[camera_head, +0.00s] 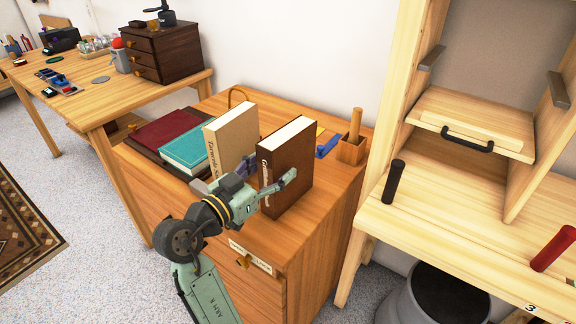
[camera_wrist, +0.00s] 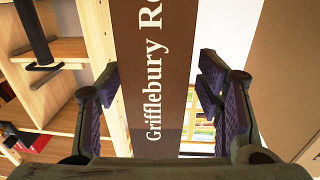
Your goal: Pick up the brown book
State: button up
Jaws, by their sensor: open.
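The brown book (camera_head: 291,167) stands upright on the wooden cabinet top (camera_head: 325,205), near its right side. Its spine faces my gripper, and its cream page edges show on top. My gripper (camera_head: 270,180) is open at the book, with its fingers reaching towards the spine. In the wrist view the brown spine (camera_wrist: 158,75), with the lettering "Grifflebury Ro", runs between the two fingers of my gripper (camera_wrist: 158,95). Gaps show on both sides of the spine, so the fingers look apart from it. The lower back part of the book is hidden in the head view.
A tan book (camera_head: 232,138) stands upright just left of the brown book. A teal book (camera_head: 188,150) and a dark red book (camera_head: 160,130) lie further left. A wooden holder (camera_head: 351,148) and a blue item (camera_head: 328,146) are behind. A light wooden bench (camera_head: 430,225) stands at the right.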

aim_at(288, 157)
jog(key=p+x, duration=0.1)
jog(key=x, duration=0.3)
jog(key=shift+w+d+r+p, duration=0.1)
jog(key=shift+d+r+p, duration=0.05)
jog(key=shift+d+p, duration=0.25)
jog(key=shift+w, duration=0.2)
jog(key=shift+c, duration=0.2)
grip_shut()
dwell(0.3)
